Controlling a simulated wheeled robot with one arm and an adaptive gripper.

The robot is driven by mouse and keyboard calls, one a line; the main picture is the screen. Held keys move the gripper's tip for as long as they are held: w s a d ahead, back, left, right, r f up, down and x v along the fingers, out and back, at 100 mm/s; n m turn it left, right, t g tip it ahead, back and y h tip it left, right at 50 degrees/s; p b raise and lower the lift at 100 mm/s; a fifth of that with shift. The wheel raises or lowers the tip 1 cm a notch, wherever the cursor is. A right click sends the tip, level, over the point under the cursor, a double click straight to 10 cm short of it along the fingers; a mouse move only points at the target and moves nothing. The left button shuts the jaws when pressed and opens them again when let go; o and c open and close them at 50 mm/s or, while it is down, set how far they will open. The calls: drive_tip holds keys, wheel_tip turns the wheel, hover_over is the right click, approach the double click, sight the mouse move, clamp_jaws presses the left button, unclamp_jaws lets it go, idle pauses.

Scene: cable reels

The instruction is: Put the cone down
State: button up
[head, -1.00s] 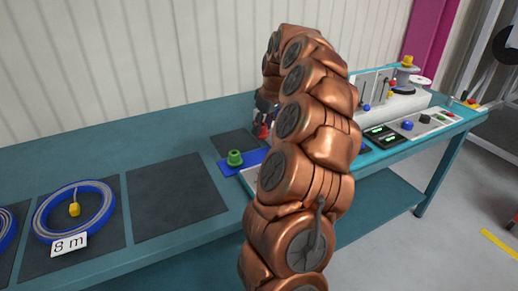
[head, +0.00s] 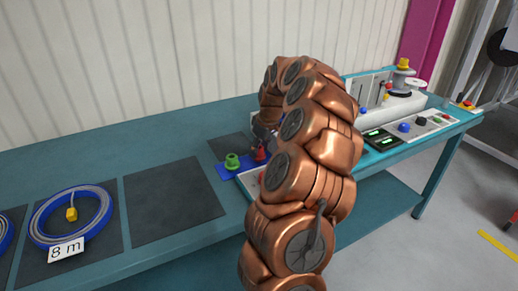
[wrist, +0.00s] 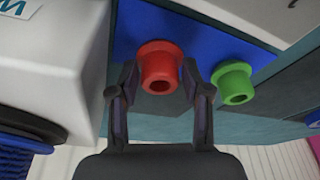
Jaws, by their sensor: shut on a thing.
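A red cone (wrist: 160,62) is between the two fingers of my gripper (wrist: 160,78), which is shut on it. In the head view the red cone (head: 260,153) appears at the right part of a small blue plate (head: 229,173), low down. I cannot tell whether its base touches the plate. A green cone (head: 232,161) stands on the plate to the left of it; in the wrist view the green cone (wrist: 234,80) is to the right, apart from my fingers. My arm hides part of the plate's right side.
A teal bench (head: 150,135) carries dark mats (head: 173,200) and a blue cable reel (head: 70,215) with an "8 m" card. A white box (wrist: 50,70) stands close to my gripper's left in the wrist view. A control panel (head: 400,130) is at right.

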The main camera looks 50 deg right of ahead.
drive_tip(key=o, duration=1.2)
drive_tip(key=shift+c, duration=0.2)
drive_tip(key=v, duration=1.2)
drive_tip(key=shift+a+r, duration=0.1)
drive_tip(key=shift+r, duration=0.05)
